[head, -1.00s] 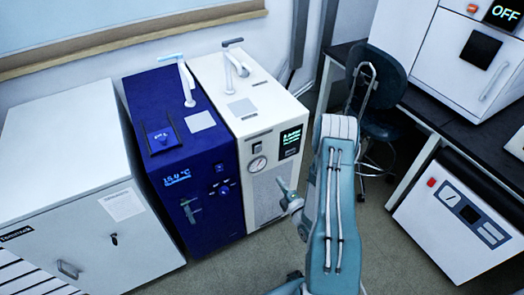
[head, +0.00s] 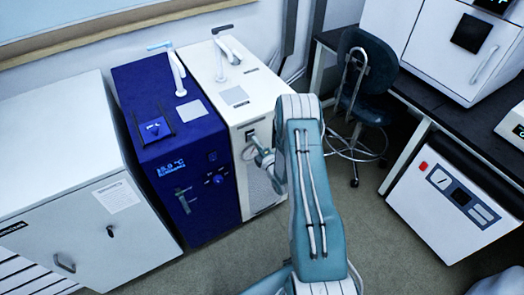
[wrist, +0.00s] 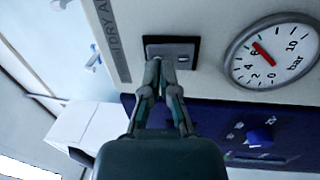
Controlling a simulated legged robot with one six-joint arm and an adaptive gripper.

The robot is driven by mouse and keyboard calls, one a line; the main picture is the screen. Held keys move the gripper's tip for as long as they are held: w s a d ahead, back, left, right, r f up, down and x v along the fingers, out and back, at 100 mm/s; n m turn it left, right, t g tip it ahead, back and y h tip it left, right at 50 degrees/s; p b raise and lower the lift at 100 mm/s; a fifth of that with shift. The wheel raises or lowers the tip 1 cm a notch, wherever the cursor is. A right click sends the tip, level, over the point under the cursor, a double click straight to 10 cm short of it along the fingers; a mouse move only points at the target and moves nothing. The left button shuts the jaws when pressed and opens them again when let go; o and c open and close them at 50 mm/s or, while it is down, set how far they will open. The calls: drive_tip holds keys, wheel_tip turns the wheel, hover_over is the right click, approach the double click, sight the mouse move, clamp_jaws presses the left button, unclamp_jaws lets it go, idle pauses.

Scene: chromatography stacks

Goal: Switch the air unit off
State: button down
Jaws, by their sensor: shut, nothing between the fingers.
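The air unit (head: 236,96) is the white cabinet right of the blue one; my arm hides much of its front in the head view. In the wrist view its front panel (wrist: 215,18) carries part of a "DRY A…" label. A dark switch plate (wrist: 187,44) with a grey insert is mounted there. My gripper (wrist: 158,64) is shut and empty, with its fingertips over the plate's lower left part. I cannot tell whether they touch it. The fingers hide part of the switch, so its position is unclear. My gripper also shows at the unit's front in the head view (head: 250,152).
A round pressure gauge (wrist: 271,51) is right of the switch plate. The blue chiller (head: 190,150) stands directly left of the air unit. A white cabinet (head: 75,190) is farther left. A chair (head: 365,75) and bench are at right. Some floor is clear in front.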

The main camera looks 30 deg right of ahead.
drive_tip(key=shift+w, duration=0.5)
drive_tip(key=shift+r, duration=0.1)
drive_tip(key=shift+w+r+g, duration=0.2)
drive_tip(key=shift+w+g, duration=0.1)
drive_tip(key=shift+g, duration=0.1)
drive_tip(key=shift+f, duration=0.1)
